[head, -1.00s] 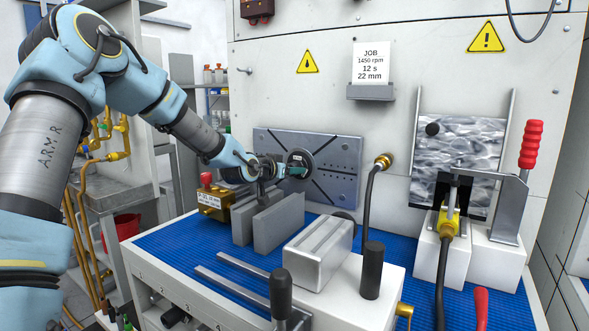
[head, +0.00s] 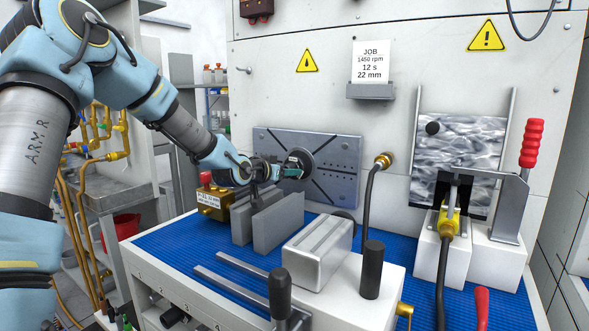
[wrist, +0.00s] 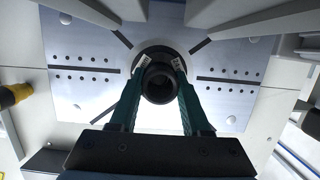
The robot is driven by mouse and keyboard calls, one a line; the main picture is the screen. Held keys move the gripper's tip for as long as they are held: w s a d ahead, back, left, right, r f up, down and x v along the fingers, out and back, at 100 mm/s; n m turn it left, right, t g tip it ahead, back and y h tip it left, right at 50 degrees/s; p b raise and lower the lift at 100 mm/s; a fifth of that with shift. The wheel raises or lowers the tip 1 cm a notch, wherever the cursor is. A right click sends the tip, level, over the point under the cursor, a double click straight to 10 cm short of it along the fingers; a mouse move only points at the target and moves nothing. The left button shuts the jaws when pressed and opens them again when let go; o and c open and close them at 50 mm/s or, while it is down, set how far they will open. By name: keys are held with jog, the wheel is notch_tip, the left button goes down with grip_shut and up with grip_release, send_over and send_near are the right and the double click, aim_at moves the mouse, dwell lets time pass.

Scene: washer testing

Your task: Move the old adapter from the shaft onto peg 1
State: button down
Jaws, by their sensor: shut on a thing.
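My gripper (head: 294,169) is in front of the slotted grey plate on the back wall. In the wrist view its two green fingers (wrist: 158,84) are shut on the old adapter (wrist: 160,86), a black ring with a dark round bore. In the head view the adapter is mostly hidden by my gripper. A dark round disc (head: 305,161) sits at the plate's middle, behind my gripper. The shaft is not distinguishable, and I cannot tell whether the adapter is still around it. Dark cylinders (head: 174,316) show below the numbered front edge of the bench; peg 1 is not clearly visible.
Grey upright blocks (head: 277,221) stand just below my gripper. A brass box with a red knob (head: 213,200) is at left, and a silver block (head: 318,247) is in front. A black hose (head: 369,205) rises at right. Blue matting between them is partly clear.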

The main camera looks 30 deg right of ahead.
jog(key=shift+s+a, duration=0.1)
jog(key=shift+a, duration=0.1)
dwell(0.3)
jog(key=shift+s+a, duration=0.4)
jog(key=shift+a, duration=0.35)
jog(key=shift+s+a, duration=0.4)
jog(key=shift+a, duration=0.3)
jog(key=shift+s+a, duration=0.4)
jog(key=shift+a, duration=0.35)
